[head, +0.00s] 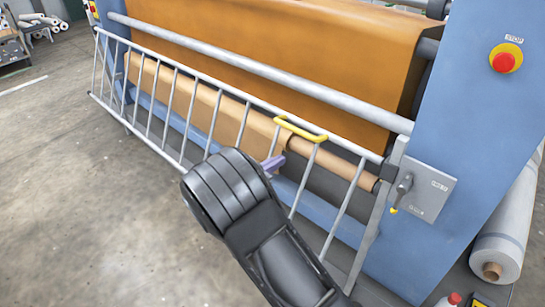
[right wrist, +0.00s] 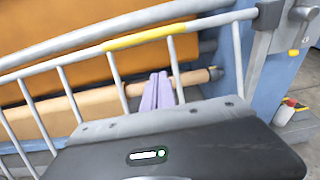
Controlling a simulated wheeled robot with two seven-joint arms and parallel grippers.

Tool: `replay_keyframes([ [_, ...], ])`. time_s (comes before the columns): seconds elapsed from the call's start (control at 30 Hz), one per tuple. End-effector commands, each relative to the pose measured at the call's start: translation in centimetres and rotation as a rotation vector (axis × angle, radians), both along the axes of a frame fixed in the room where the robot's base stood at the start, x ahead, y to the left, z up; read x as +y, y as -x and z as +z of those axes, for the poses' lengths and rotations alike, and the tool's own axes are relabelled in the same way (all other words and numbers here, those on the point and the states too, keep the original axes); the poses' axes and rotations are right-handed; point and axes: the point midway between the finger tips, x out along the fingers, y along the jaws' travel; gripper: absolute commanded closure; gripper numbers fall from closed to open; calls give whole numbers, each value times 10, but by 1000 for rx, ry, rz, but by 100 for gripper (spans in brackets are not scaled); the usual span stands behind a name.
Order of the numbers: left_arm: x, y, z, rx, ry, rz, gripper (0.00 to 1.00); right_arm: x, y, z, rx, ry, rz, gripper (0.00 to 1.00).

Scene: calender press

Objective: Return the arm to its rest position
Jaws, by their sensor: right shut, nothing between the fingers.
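My right arm reaches up from the bottom of the head view toward the press's barred guard gate (head: 217,122). My right gripper (head: 273,163) shows as a small purple tip just in front of the bars, below the yellow handle (head: 301,129). In the right wrist view, the two purple fingers (right wrist: 157,92) are together and empty. The yellow handle (right wrist: 146,38) there is above and beyond the fingertips, apart from them. The gate stands across the front of the rollers. My left gripper is not in view.
The blue press frame (head: 455,120) carries a red stop button (head: 504,61) and a grey latch box (head: 420,190). Orange sheet (head: 300,50) hangs behind the gate. A wrapped roll (head: 508,225) stands at the right. A red-capped bottle (head: 449,301) is low right.

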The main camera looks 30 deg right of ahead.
Motion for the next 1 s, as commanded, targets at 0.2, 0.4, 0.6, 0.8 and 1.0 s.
replay_keyframes([
  [0.2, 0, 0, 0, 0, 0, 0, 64, 0, 0, 0, 0, -1, 0, 100],
  [0.4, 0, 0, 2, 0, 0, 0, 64, -2, 11, -24, 17, -67, -23, 100],
  [0.6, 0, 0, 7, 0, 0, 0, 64, 6, 62, -111, 60, -334, -131, 100],
  [0.8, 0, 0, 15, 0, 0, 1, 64, 61, 158, -224, 59, -768, -392, 100],
  [1.0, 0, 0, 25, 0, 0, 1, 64, 175, 258, -290, -83, -1223, -847, 100],
])
